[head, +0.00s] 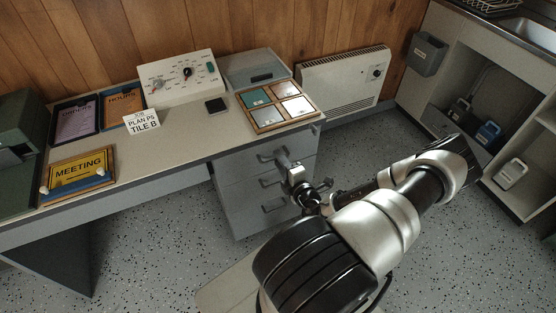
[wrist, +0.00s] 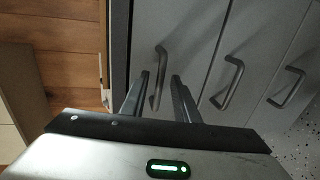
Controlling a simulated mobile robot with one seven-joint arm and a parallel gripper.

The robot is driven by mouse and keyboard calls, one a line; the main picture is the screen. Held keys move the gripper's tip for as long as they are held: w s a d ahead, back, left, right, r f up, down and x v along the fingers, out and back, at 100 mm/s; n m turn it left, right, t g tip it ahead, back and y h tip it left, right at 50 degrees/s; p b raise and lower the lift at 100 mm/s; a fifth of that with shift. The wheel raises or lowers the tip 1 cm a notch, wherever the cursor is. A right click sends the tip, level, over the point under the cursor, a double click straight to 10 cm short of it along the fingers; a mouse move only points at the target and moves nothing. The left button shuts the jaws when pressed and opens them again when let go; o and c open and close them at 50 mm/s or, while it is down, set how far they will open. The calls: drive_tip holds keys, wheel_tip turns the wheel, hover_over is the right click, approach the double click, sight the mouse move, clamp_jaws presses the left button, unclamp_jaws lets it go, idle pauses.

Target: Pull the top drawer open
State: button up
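The grey drawer unit (head: 240,196) stands under the right end of the desk, with three drawers one above another. The top drawer (head: 236,165) looks shut, its front level with the others. My gripper (head: 284,157) is at the top drawer's handle (head: 266,157) in the head view. In the wrist view, turned sideways, the top drawer is the leftmost front (wrist: 185,30). Its bar handle (wrist: 162,60) shows between the two fingers of my gripper (wrist: 160,77). The fingers are apart, one on each side of the bar. I cannot tell whether either touches it.
The middle handle (wrist: 232,80) and bottom handle (wrist: 287,88) lie beside it. On the desk (head: 200,135) are a control box (head: 180,78), a tile tray (head: 262,125) and signs. A heater (head: 342,85) is on the back wall. Speckled floor (head: 165,240) is clear left of the drawers.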

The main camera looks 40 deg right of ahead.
drive_tip(key=shift+x, duration=0.95)
drive_tip(key=shift+c, duration=0.3)
clamp_jaws()
